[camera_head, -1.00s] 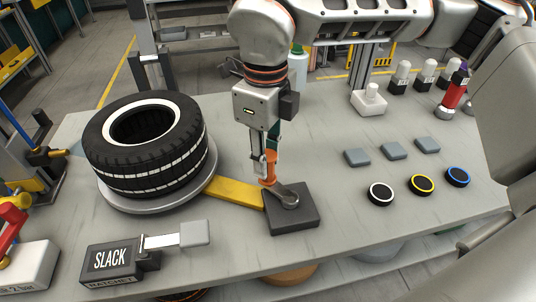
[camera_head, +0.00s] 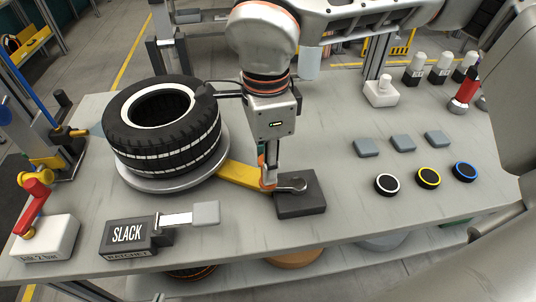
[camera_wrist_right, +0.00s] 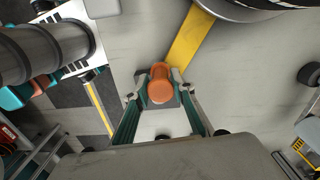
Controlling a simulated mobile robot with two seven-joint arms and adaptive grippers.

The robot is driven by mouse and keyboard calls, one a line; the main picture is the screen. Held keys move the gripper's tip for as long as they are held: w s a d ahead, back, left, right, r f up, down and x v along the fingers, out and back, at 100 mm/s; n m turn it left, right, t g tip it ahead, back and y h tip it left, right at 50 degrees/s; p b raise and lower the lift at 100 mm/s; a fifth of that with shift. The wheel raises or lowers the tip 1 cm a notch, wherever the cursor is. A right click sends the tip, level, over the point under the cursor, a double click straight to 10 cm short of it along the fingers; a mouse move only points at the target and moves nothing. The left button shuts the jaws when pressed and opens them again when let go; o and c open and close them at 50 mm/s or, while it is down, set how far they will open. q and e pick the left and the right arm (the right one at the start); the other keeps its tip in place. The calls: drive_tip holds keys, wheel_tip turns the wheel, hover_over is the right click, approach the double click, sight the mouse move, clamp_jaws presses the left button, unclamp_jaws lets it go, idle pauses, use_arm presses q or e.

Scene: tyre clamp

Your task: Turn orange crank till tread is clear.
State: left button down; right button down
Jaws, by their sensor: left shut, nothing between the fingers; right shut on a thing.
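The orange crank handle (camera_wrist_right: 160,88) is between the fingers of my right gripper (camera_wrist_right: 159,90) in the right wrist view. In the head view the gripper (camera_head: 268,178) points down at the crank, and only slivers of orange show. The grey crank arm (camera_head: 290,186) lies on a dark square base (camera_head: 302,206), pointing left. A yellow bar (camera_head: 238,175) runs from there to the round grey plate (camera_head: 222,166). The black tyre (camera_head: 155,145) lies flat on the plate, with white stripes around its tread. A dark piece on a thin rod (camera_head: 206,91) overlaps its upper right edge. My left gripper is not visible.
A SLACK ratchet block (camera_head: 128,235) with a pale tab sits near the front edge. Several grey pads and ringed black discs (camera_head: 428,178) lie at right. The table between crank and discs is clear.

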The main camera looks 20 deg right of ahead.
drive_tip(key=shift+s+a+n, duration=0.15)
drive_tip(key=shift+s+n, duration=0.3)
drive_tip(key=shift+n, duration=0.45)
drive_tip(key=c, duration=1.9)
unclamp_jaws()
wheel_tip(320, 180, up, 12)
drive_tip(key=shift+r, duration=0.1)
